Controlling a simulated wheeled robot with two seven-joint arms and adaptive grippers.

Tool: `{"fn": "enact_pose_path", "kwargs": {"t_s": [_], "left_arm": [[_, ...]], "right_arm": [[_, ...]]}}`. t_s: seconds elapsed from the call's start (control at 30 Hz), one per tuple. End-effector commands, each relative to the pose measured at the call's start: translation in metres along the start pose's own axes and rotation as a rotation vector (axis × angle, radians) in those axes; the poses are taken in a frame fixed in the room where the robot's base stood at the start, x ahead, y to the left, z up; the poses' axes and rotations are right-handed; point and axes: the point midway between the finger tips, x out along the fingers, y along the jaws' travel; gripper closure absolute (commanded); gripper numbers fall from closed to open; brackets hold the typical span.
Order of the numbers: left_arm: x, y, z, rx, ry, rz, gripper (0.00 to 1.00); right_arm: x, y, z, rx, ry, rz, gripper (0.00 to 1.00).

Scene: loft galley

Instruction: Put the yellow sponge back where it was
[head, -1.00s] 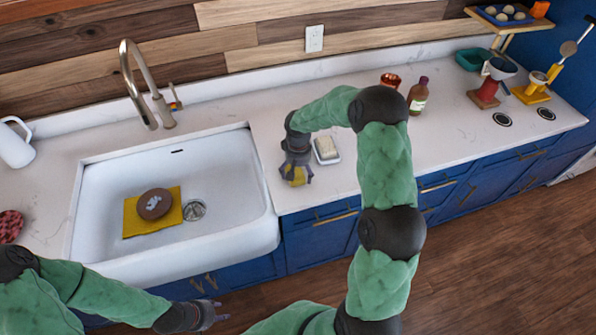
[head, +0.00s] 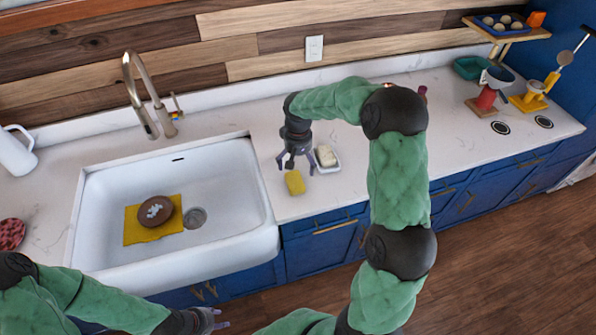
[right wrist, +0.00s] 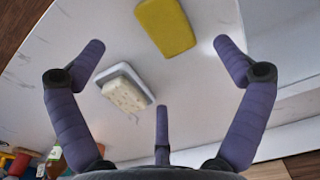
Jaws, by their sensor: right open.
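The yellow sponge (head: 295,182) lies flat on the white counter, to the right of the sink and near the counter's front edge. It also shows in the right wrist view (right wrist: 166,26), beyond my open fingers and apart from them. My right gripper (head: 295,165) is open and empty above the counter, just behind the sponge; its spread fingers fill the sides of the right wrist view (right wrist: 157,60). My left gripper (head: 218,319) is low at the bottom of the head view, in front of the sink cabinet; its jaw state is unclear.
A white dish with a pale block (head: 326,157) sits right beside the sponge. The white sink (head: 110,200) holds a yellow cloth (head: 133,232) with a brown round thing (head: 156,210) on it. A faucet (head: 135,90) stands behind the sink.

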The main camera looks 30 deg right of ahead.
Motion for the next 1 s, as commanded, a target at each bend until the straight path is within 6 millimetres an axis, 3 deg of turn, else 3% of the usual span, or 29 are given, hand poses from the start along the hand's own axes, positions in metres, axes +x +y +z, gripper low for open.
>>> {"fn": "enact_pose_path", "kwargs": {"t_s": [0.1, 0.27, 1.0], "left_arm": [[-0.002, 0.001, 0.0, 0.0, 0.0, 0.0, 0.6], [-0.002, 0.001, 0.0, 0.0, 0.0, 0.0, 0.6], [-0.002, 0.001, 0.0, 0.0, 0.0, 0.0, 0.6]], "right_arm": [[-0.016, 0.0, 0.0, 0.001, 0.001, -0.001, 0.01], [-0.025, 0.0, 0.0, 0.001, -0.001, 0.0, 0.01], [-0.026, 0.0, 0.0, 0.001, -0.001, 0.0, 0.01]]}}
